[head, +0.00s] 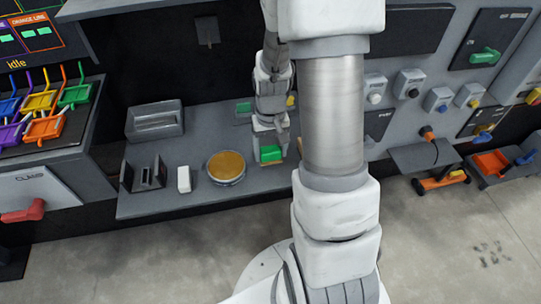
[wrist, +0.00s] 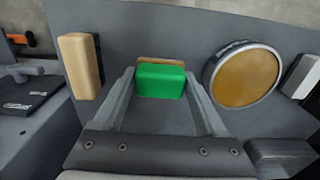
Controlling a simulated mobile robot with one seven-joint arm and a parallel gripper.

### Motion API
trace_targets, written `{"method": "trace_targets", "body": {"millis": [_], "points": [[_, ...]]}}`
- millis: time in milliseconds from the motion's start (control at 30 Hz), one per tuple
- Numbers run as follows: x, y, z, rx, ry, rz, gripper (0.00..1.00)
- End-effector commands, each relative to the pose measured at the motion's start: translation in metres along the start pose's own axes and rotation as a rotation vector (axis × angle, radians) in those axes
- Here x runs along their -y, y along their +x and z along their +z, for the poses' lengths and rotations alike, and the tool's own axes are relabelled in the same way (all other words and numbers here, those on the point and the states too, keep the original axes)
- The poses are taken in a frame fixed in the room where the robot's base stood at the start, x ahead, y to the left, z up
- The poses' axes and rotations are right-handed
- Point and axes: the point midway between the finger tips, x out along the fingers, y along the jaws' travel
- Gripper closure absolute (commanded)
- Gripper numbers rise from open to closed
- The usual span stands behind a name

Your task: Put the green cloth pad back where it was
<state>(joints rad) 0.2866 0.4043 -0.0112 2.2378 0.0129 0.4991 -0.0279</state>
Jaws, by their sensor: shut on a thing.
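The green cloth pad (head: 270,154) is in my gripper (head: 270,144), over the grey shelf (head: 205,202) near its front edge. In the wrist view the green pad (wrist: 160,82) sits between the two fingertips of my gripper (wrist: 159,79), with a tan strip showing along its far edge. The fingers are shut on it. I cannot tell whether the pad touches the shelf. A round tan disc with a metal rim (head: 226,167) is to the left of the pad in the head view; it also shows at the right of the wrist view (wrist: 243,78).
A white block (head: 184,179), a slotted grey holder (head: 149,175) and a grey box (head: 155,120) stand further left. A tan block (wrist: 80,65) is at the left in the wrist view. Another small green piece (head: 244,107) lies behind my gripper. My arm hides the shelf's right part.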

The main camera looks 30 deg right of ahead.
Motion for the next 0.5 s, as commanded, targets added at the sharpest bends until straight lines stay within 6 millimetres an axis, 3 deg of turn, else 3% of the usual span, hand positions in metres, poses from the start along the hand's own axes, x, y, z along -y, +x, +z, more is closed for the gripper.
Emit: {"method": "trace_targets", "body": {"millis": [100,467,500], "points": [[0.000,0.019,0.001,0.003,0.000,0.000,0.78],[0.000,0.023,0.000,0.001,0.000,0.000,0.78],[0.000,0.023,0.000,0.001,0.000,0.000,0.24]]}}
